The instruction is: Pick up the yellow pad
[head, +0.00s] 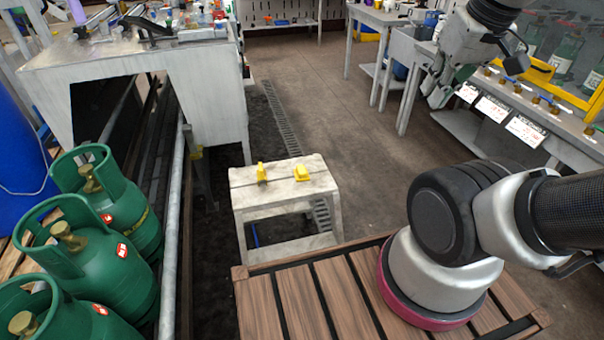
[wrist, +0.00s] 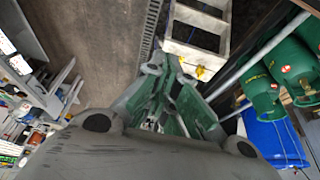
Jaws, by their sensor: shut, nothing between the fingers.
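Two small yellow pieces lie apart on the top of a pale wooden stool (head: 283,190) in the head view. The left yellow piece (head: 261,172) looks narrow and upright; the right yellow piece (head: 301,172) looks like a low pad. I cannot tell for certain which is the yellow pad. In the wrist view a yellow piece (wrist: 200,72) shows at the stool's near edge. My gripper (head: 437,92) is raised at the upper right of the head view, well away from the stool. It is shut and empty. Its fingers (wrist: 165,112) also show in the wrist view.
Green gas cylinders (head: 110,260) stand at the left beside a metal rail (head: 174,220). A grey workbench (head: 130,58) stands behind them. A bench with bottles, valves and price cards (head: 525,130) is at the right, close to my gripper. The floor (head: 310,100) behind the stool is clear.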

